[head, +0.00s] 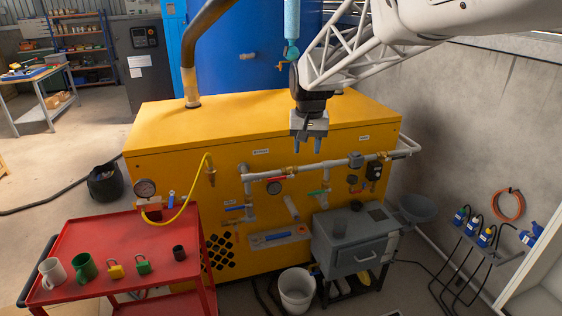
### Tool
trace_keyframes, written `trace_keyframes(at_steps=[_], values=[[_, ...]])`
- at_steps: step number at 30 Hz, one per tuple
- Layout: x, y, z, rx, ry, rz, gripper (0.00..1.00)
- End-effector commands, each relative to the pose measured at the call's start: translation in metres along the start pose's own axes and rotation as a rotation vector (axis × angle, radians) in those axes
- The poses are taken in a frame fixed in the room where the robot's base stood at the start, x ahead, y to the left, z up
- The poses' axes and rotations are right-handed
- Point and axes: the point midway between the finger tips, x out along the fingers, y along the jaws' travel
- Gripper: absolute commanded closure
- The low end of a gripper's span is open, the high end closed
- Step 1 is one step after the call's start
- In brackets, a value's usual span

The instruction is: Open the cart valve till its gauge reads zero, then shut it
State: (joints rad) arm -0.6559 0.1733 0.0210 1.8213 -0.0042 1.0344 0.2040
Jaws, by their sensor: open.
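The red cart (112,235) stands at the lower left, beside the yellow machine. A yellow hose (205,165) runs from there up to the machine's front. My gripper (307,148) is open and empty, pointing down in front of the machine's top edge, well right of and above the cart.
The yellow machine (180,128) carries white pipes, a second gauge (274,188) and red, blue and green handles. A grey cabinet (350,240) and white bucket (297,288) stand at the machine's front.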

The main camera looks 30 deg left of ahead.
Motion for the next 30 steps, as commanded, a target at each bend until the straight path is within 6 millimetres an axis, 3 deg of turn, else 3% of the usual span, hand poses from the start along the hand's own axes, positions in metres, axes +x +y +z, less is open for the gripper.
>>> trace_keyframes(at_steps=[6, 15, 23, 30], values=[[0.026, -0.070, -0.035, -0.054, -0.019, -0.003, 0.56], [0.066, -0.172, -0.068, -0.125, -0.040, -0.005, 0.56], [0.106, -0.266, -0.083, -0.186, -0.059, -0.005, 0.56], [0.147, -0.356, -0.083, -0.243, -0.075, -0.003, 0.56]])
